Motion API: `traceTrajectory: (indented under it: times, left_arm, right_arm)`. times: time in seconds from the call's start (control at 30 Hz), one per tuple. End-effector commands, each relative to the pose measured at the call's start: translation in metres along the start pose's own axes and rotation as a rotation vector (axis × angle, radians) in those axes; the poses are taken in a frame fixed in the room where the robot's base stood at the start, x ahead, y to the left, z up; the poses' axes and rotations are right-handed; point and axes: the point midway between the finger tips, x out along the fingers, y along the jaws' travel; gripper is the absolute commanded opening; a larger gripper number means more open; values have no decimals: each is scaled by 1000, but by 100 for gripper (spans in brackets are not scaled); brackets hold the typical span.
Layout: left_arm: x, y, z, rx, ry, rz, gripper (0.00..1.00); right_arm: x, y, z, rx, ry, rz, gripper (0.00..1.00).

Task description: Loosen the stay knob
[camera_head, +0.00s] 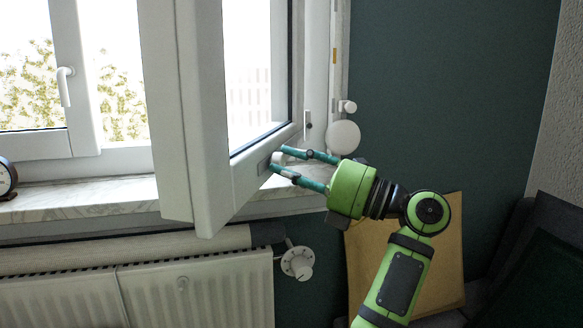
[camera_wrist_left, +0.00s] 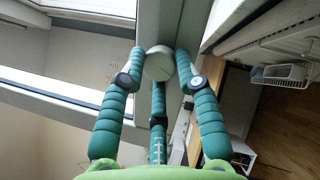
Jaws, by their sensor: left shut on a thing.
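The stay knob (camera_wrist_left: 158,63) is a round, pale grey-white knob at the lower part of the open window sash (camera_head: 215,130). In the left wrist view it sits between the teal fingers of my left gripper (camera_wrist_left: 158,68), which close around it from several sides. In the head view my left gripper (camera_head: 275,162) reaches to the lower edge of the sash, and its fingers mostly hide the knob. Whether the knob has turned cannot be told. My right gripper is in neither view.
A marble-look sill (camera_head: 80,198) runs below the window, with a small clock (camera_head: 6,178) at its left end. A white radiator (camera_head: 190,290) stands below. A round white disc (camera_head: 343,137) is right of the frame. A tan board (camera_head: 440,260) leans behind my arm.

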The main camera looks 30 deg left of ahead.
Motion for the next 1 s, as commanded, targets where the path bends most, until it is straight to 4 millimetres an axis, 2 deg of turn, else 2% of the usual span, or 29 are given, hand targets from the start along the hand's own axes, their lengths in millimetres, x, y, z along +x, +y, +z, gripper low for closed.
traceTrajectory:
  times: [0.1,0.2,0.33,0.7,0.73,0.77,1.0]
  left_arm:
    - [0,-3,-1,-73,9,18,0]
    - [0,-3,0,-157,17,42,0]
    - [0,-3,0,-239,24,65,0]
    - [0,-3,0,-266,27,71,0]
    - [0,-3,0,-266,27,71,45]
    - [0,-3,0,-266,27,71,56]
    - [0,-3,0,-266,26,71,56]
  right_arm:
    - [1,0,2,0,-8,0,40]
    - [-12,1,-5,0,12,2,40]
    - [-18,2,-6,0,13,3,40]
    - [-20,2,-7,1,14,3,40]
    - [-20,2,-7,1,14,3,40]
    - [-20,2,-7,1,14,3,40]
    - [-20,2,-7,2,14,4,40]
